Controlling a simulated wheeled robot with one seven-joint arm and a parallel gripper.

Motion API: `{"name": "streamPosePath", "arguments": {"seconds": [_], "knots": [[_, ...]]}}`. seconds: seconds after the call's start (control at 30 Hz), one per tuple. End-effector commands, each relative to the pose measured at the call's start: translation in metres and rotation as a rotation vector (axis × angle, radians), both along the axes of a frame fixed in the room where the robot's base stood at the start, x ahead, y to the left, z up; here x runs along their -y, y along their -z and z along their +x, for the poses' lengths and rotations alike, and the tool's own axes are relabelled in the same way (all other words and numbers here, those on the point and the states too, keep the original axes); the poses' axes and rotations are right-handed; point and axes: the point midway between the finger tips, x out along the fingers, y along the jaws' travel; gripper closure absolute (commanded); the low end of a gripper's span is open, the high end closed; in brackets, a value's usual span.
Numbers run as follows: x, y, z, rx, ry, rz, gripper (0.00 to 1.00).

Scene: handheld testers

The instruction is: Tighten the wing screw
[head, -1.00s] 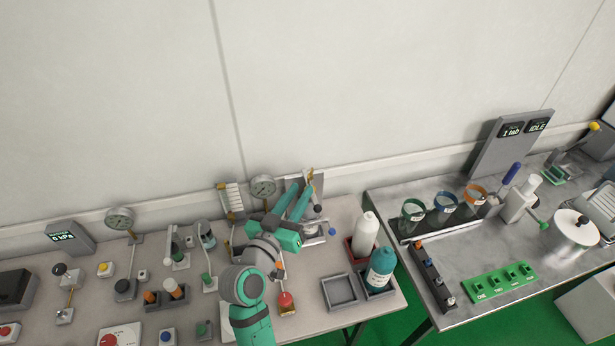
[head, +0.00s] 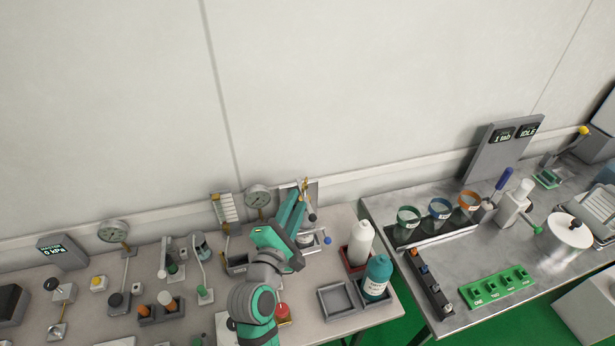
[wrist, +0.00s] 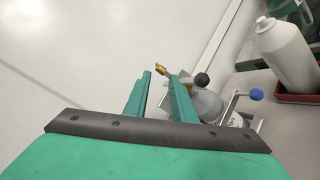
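A small brass-yellow piece (wrist: 161,69), which looks like the wing screw, sits at the top of the clamp stand in the wrist view. It also shows in the head view (head: 305,184) at the back of the left bench. My gripper (wrist: 160,75) is open, its two green fingers pointing at the brass piece, which appears in line with the gap between the tips. I cannot tell whether the tips reach around it or stop short. In the head view my gripper (head: 299,193) comes up close below it. The stand (head: 313,200) is partly hidden by the fingers.
A black knob (wrist: 201,80) and a blue knob (wrist: 256,94) stick out right of the fingers, near a grey rounded vessel (wrist: 207,105). A white bottle (head: 361,240) and a teal bottle (head: 377,277) stand further right. A pressure gauge (head: 257,197) is to the left. The wall is close behind.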

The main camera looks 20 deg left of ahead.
Motion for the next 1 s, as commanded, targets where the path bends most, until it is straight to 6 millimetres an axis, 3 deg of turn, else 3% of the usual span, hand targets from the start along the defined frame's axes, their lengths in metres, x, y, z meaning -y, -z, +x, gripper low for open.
{"name": "streamPosePath", "arguments": {"seconds": [0.5,0.77,1.0], "knots": [[0.006,-0.001,-0.001,0.038,-0.041,-0.891,0.77],[0.005,-0.002,0.001,0.051,-0.046,-1.054,0.77],[0.004,-0.003,0.028,0.051,-0.046,-1.058,0.77]]}}
